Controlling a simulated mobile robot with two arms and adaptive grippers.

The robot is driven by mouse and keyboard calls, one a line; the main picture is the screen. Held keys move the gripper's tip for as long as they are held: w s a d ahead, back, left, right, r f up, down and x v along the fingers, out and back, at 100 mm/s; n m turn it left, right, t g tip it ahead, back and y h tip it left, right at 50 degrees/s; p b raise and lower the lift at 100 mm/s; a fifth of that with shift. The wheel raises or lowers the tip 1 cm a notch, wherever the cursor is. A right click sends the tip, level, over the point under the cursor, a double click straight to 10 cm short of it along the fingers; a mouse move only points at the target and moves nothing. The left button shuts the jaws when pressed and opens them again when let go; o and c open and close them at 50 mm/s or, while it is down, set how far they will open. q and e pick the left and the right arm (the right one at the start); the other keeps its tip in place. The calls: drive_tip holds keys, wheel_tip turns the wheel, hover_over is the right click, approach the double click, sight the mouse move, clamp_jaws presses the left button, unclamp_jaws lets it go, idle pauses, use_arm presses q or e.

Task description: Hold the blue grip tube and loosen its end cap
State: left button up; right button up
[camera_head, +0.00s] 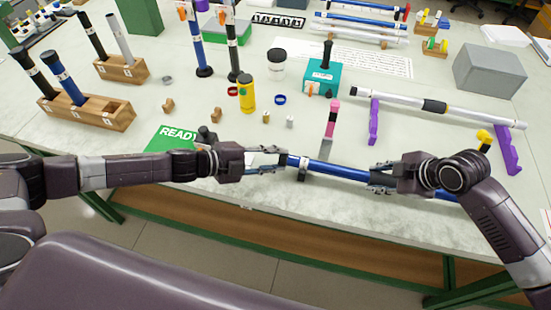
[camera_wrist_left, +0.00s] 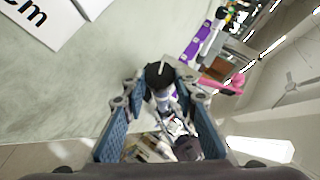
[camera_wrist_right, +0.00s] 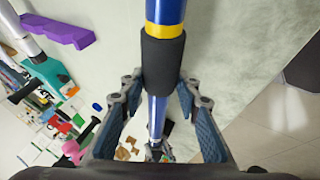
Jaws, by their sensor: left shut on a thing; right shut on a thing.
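The blue grip tube (camera_head: 335,170) lies roughly level near the table's front edge, between my two grippers. My right gripper (camera_head: 380,178) is shut on it toward its right part. In the right wrist view the tube (camera_wrist_right: 166,12) shows a yellow band and a black foam sleeve (camera_wrist_right: 162,60), with the fingers around the sleeve. My left gripper (camera_head: 284,160) is shut at the tube's left end. In the left wrist view the black end cap (camera_wrist_left: 160,73), with a white mark, sits between its fingers. Whether the cap has turned cannot be told.
Purple supports (camera_head: 374,122) carry a silver rod (camera_head: 400,101) behind my right gripper. A green READY mat (camera_head: 170,140) lies behind my left arm. A yellow canister (camera_head: 247,95) and teal box (camera_head: 322,77) stand farther back.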

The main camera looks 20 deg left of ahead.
use_arm(q)
drive_tip(key=shift+d+r+n+g, duration=0.2)
drive_tip(key=shift+n+g, duration=0.2)
drive_tip(key=shift+g, duration=0.3)
drive_tip(key=shift+a+f+y, duration=0.1)
drive_tip(key=shift+a+y, duration=0.2)
drive_tip(key=shift+a, duration=0.05)
drive_tip(key=o, duration=1.2)
drive_tip(key=shift+w, duration=0.1)
drive_tip(key=v, duration=1.2)
drive_tip(key=shift+w, duration=0.1)
